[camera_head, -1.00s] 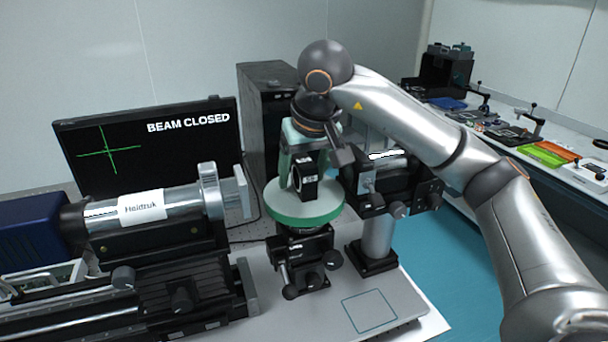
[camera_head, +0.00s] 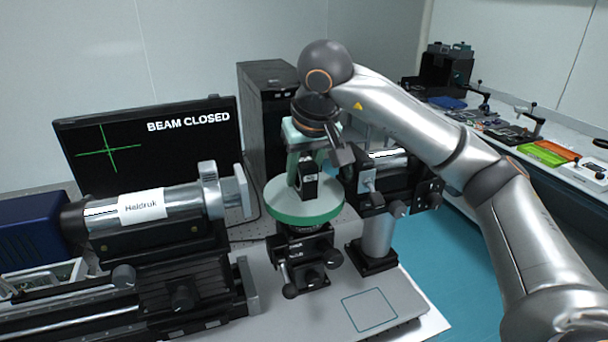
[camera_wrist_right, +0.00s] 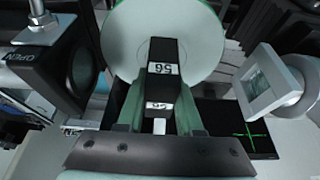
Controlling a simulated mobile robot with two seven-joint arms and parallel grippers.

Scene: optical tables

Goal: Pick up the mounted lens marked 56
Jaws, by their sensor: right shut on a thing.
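The mounted lens marked 56 (camera_head: 309,184) is a small black block with a white label. It shows edge-on in the head view, at the white top of the round green-rimmed stage (camera_head: 304,216). In the right wrist view the label 56 on the lens (camera_wrist_right: 162,68) reads upside down. My right gripper (camera_head: 308,163) comes down from above, with pale green fingers on both sides of the lens, shut on it. The fingers also show in the right wrist view (camera_wrist_right: 160,112). I cannot tell whether the lens touches the stage. My left gripper is out of view.
A black optical unit on a post (camera_head: 378,235) stands close on the right. A monitor (camera_head: 150,145) reads BEAM CLOSED. An empty outlined square (camera_head: 370,309) lies at the front right.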

